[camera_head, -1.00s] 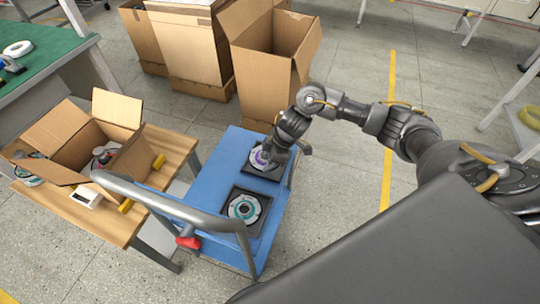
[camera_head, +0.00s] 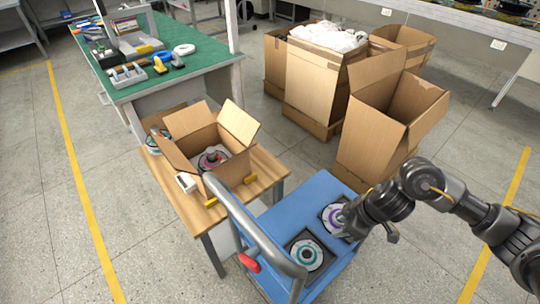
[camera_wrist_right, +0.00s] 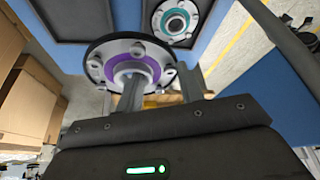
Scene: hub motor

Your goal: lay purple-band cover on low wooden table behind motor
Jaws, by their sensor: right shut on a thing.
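The purple-band cover (camera_head: 333,219) is a round pale disc with a purple ring, over the blue cart on the right. My right gripper (camera_head: 352,217) is shut on it; the wrist view shows the cover (camera_wrist_right: 128,66) tilted at the fingers (camera_wrist_right: 162,86), apart from a black square tray (camera_wrist_right: 72,18). The low wooden table (camera_head: 268,168) stands left of the cart. A round part with a dark hub, perhaps the motor (camera_head: 212,158), shows inside an open carton on it. Another disc-like part (camera_head: 156,138) is partly hidden behind the carton. My left gripper is out of view.
The blue cart (camera_head: 300,205) carries a teal-ringed disc (camera_head: 306,256) in a black tray. Its grey handle (camera_head: 245,225) rises between cart and table. The open carton (camera_head: 233,165), a white box (camera_head: 186,182) and yellow pieces occupy the table. Large cartons (camera_head: 385,125) stand behind the cart.

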